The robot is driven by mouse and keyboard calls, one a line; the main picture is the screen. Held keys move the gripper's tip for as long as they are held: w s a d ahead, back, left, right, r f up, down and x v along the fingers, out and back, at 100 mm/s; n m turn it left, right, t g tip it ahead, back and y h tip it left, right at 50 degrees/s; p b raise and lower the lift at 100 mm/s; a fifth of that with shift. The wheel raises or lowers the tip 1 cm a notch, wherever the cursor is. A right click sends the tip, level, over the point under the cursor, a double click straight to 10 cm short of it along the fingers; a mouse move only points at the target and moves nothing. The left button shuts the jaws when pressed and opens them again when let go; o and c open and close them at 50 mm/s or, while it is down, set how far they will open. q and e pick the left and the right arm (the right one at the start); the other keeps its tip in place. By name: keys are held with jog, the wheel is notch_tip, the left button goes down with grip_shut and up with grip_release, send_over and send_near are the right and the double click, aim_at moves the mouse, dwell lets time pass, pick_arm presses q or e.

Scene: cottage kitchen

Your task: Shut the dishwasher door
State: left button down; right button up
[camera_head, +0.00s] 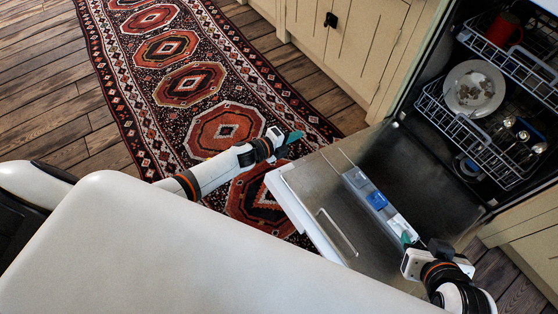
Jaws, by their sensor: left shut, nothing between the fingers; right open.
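The dishwasher door (376,238) hangs wide open, folded down in front of the dishwasher (420,90) at the right of the head view. Its inner face shows, with a blue detergent compartment and a handle-like bar near its outer edge. My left gripper (293,137) is shut and empty above the rug, to the left of the door and apart from it. My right gripper (408,242) is open near the right side of the door; I cannot tell whether it touches the door. My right gripper's fingers are partly hidden.
The upper rack (510,62) holds a red pot, and the lower rack (463,126) holds a soiled plate (474,90) and other dishes. Cream cabinets (350,40) flank the dishwasher. A patterned rug (190,85) lies on the wooden floor, clear to the left.

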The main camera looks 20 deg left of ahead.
jog(key=w+a+r+t+y+b, duration=0.3)
jog(key=w+a+r+t, duration=0.1)
jog(key=w+r+t, duration=0.5)
pick_arm(q)
jog(key=s+f, duration=0.1)
jog(key=f, duration=0.1)
jog(key=s+a+f+b, duration=0.1)
jog(key=f, duration=0.1)
jog(key=s+a+f+b, duration=0.1)
jog(key=f, duration=0.2)
jog(key=shift+s+a, duration=0.1)
jog(key=shift+s, duration=0.15)
jog(key=shift+s+a+f+b, duration=0.2)
jog(key=shift+s+f+b, duration=0.1)
jog(key=shift+f+b, duration=0.2)
jog(key=shift+s+a+f+b, duration=0.2)
jog(key=shift+s+f+b, duration=0.1)
jog(key=shift+f+b, duration=0.15)
pick_arm(e)
jog(key=s+r+t+y, duration=0.3)
jog(key=s+r+t, duration=0.3)
jog(key=r+t, duration=0.3)
notch_tip(320, 180, up, 4)
jog(key=shift+s+a+r+n+t, duration=0.15)
jog(key=shift+s+n+t, duration=0.05)
jog(key=shift+n+t, duration=0.2)
